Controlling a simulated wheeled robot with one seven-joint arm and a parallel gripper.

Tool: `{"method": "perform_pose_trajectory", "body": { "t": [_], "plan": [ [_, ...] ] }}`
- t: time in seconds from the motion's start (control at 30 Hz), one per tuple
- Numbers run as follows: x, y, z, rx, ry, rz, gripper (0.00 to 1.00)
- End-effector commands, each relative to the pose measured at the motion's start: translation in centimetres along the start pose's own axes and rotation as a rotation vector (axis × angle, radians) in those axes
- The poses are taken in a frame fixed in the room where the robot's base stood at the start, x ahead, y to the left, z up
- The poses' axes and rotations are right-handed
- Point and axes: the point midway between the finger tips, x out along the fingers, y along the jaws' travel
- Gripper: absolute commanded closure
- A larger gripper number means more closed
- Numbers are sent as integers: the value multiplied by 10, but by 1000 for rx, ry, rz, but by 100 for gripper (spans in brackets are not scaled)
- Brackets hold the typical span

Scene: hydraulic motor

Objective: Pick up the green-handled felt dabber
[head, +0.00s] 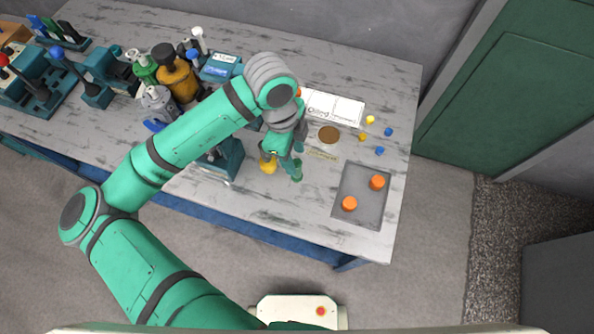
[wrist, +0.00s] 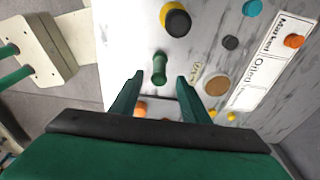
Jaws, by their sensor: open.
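The green-handled felt dabber (wrist: 159,68) stands on the table in the wrist view, its green handle pointing up toward the camera. It lies just beyond the gap between the two green fingers of my gripper (wrist: 157,84), roughly centred. The fingers are apart with nothing held between them. In the head view the green handle (head: 297,173) shows just below my gripper (head: 284,153). The felt end is not visible.
A yellow-handled piece (head: 268,165) stands close to the left of the dabber. A grey tray (head: 361,213) with two orange pieces lies to the right. A brown disc (head: 329,134), a lettered white card (head: 345,109) and small blue and yellow pieces lie behind.

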Motion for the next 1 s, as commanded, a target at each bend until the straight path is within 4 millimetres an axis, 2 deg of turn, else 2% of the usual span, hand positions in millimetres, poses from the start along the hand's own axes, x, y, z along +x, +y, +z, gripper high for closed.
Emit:
{"method": "perform_pose_trajectory", "body": {
  "t": [0.17, 0.5, 0.8, 0.97, 1.0],
  "plan": [
    [11, 0, 0, 0, 3, 0, 58],
    [52, 2, 1, -2, 1, -1, 58],
    [56, 2, 1, -1, 0, -1, 58],
    [56, 2, 1, -1, 0, -1, 96],
    [56, 2, 1, -1, 0, -1, 100]
  ]
}}
